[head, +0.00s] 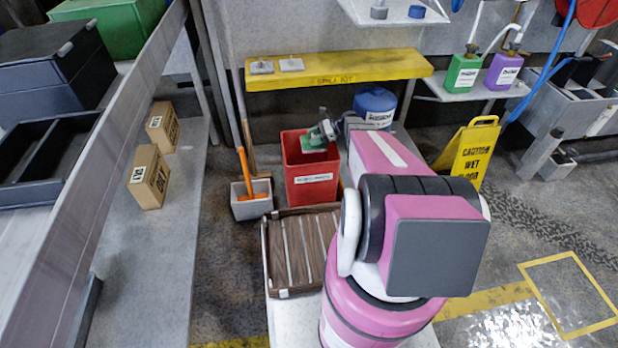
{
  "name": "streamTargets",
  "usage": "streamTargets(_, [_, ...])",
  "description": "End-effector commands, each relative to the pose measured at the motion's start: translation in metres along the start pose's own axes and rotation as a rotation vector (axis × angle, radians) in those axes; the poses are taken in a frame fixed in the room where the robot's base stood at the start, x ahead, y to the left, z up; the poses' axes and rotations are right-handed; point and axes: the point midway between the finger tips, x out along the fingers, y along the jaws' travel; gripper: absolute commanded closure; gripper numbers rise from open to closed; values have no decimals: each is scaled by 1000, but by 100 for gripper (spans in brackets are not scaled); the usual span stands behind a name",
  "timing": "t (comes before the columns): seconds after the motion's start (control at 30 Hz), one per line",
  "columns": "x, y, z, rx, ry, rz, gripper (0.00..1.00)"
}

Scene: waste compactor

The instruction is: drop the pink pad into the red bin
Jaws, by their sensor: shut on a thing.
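The red bin (311,178) stands on the floor near the middle, with a white label on its front. My gripper (316,137) is over the bin's opening, with its fingers pointing down. It is shut on a small green pad (313,144), which shows at the fingertips within the outline of the bin's mouth. I cannot tell whether the pad is above or below the rim. No separate pink pad shows; the large pink surfaces are my own arm.
A grey bucket (251,200) with an orange-handled tool stands left of the bin. A yellow shelf (338,70) is behind it. A blue drum (374,106) stands behind right, a yellow wet-floor sign (468,152) farther right. A brown slatted crate (300,248) lies in front.

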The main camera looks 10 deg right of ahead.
Motion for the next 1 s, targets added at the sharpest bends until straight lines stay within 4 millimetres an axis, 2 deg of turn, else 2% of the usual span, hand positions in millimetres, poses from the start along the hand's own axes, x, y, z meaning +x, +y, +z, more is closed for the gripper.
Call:
streamTargets(0.13, [0,0,0,0,0,0,75])
streamTargets(0.17, [0,0,0,0,0,0,44])
streamTargets(0.23, [0,0,0,0,0,0,21])
streamTargets(0.27, [0,0,0,0,0,0,18])
streamTargets(0.53, [-1,0,0,0,0,0,18])
streamTargets(0.67, [-9,0,0,0,0,-1,18])
streamTargets(1.0, [-70,0,0,0,0,-2,18])
